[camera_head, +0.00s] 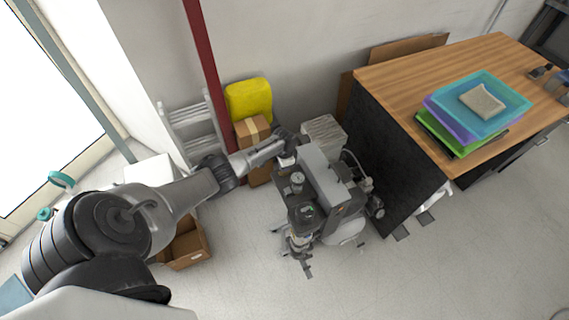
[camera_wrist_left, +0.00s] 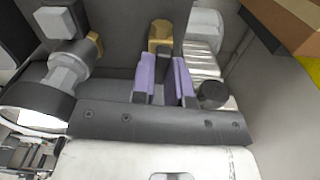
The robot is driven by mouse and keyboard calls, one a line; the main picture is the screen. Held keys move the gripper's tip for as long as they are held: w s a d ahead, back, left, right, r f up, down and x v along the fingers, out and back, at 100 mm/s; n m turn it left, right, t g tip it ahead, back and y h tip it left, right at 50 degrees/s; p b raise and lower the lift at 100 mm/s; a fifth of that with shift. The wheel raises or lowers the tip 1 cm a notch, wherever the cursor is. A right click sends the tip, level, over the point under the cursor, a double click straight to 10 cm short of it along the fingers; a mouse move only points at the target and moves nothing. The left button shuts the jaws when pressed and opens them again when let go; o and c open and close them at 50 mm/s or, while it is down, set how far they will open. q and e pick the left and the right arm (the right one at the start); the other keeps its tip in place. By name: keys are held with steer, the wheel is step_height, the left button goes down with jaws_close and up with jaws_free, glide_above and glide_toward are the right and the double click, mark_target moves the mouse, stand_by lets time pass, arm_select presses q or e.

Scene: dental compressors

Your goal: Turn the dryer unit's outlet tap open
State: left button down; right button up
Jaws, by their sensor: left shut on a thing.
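The dryer unit (camera_head: 322,180) is a grey compressor assembly with a gauge and a cylinder, standing on the floor in the middle of the head view. My left gripper (camera_head: 283,142) reaches its upper back left side. In the left wrist view, the gripper's two purple-padded fingers (camera_wrist_left: 166,80) stand a small gap apart, shut on what seems to be the outlet tap. A brass-coloured fitting (camera_wrist_left: 160,34) shows just beyond the fingertips. My right gripper is not in view.
A wooden-topped bench (camera_head: 470,65) with stacked trays (camera_head: 455,135) stands at the right. Cardboard boxes (camera_head: 255,130), a yellow container (camera_head: 249,100) and a dark red post (camera_head: 205,60) are behind the arm. An open carton (camera_head: 190,258) lies below it. Floor is clear at front right.

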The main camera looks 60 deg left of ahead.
arm_select(q)
steer(key=shift+n, duration=0.7)
steer(key=c, duration=1.1)
jaws_free()
steer(key=shift+r+p, duration=0.2)
steer(key=shift+p, duration=0.1)
steer(key=shift+r+p, duration=2.15)
steer(key=shift+r, duration=4.6)
